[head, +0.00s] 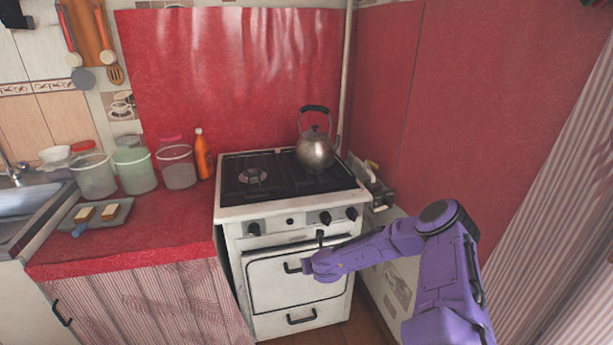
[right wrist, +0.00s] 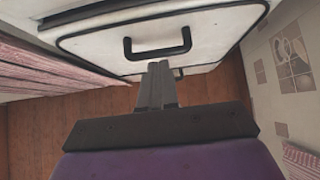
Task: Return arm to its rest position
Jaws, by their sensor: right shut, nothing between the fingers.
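My right arm is purple and comes in from the lower right of the head view. It reaches across the front of the white stove (head: 290,225). My right gripper (head: 296,266) is small and partly hidden there, beside the oven door. In the right wrist view, the right gripper (right wrist: 158,68) has its two fingers together with nothing between them. The black oven door handle (right wrist: 157,50) is just beyond the fingertips; I cannot tell whether they touch. The oven door (head: 295,280) looks shut. My left gripper is not in view.
A metal kettle (head: 315,150) stands on the stove's back right burner. Left of the stove, the red counter (head: 150,230) holds several containers, an orange bottle (head: 202,155) and a grey tray (head: 121,216). The red wall (head: 480,90) is close on the right. Wooden floor (right wrist: 60,120) shows below.

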